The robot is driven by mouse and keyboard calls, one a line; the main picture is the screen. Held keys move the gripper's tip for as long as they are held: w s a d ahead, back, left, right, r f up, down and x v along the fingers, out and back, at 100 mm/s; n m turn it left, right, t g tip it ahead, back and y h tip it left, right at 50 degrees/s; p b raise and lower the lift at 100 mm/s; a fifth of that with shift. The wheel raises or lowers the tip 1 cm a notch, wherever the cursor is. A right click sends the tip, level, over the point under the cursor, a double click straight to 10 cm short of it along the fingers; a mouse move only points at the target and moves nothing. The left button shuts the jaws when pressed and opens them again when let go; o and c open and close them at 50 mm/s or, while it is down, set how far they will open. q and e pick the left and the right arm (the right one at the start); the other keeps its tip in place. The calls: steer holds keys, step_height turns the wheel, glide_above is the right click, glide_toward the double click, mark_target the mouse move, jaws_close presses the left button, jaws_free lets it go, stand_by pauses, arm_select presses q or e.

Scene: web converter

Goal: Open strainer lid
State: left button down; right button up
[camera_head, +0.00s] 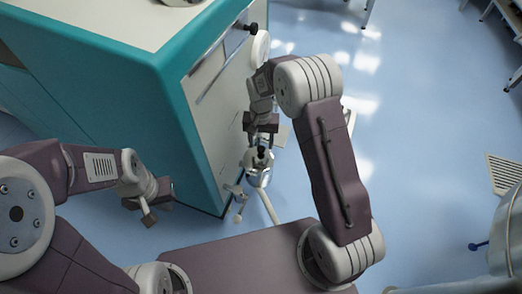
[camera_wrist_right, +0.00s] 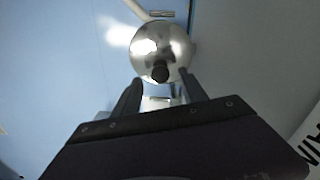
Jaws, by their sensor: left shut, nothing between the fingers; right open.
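The strainer (camera_head: 260,178) is a small shiny metal vessel beside the teal-and-white machine in the head view. Its round polished lid (camera_wrist_right: 160,42) with a black knob (camera_wrist_right: 160,72) fills the top centre of the right wrist view. My right gripper (camera_head: 261,143) is open, just above the strainer in the head view. In the right wrist view its two dark fingers point toward the lid, one on each side of the knob, with nothing held. Contact cannot be told. My left gripper (camera_head: 149,219) is shut and empty at the lower left, away from the strainer.
The large teal-and-white machine (camera_head: 100,75) stands left of the strainer, close to my right gripper. A small valve-like fitting (camera_head: 238,198) and pipe are beside the strainer. Open blue floor (camera_head: 430,130) lies to the right. A metal vessel (camera_head: 508,225) shows at the right edge.

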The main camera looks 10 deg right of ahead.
step_height(320, 180, down, 2)
steer(key=shift+f+b, duration=0.2)
steer(key=shift+b, duration=0.15)
steer(key=shift+r, duration=0.1)
jaws_close()
stand_by(1.0)
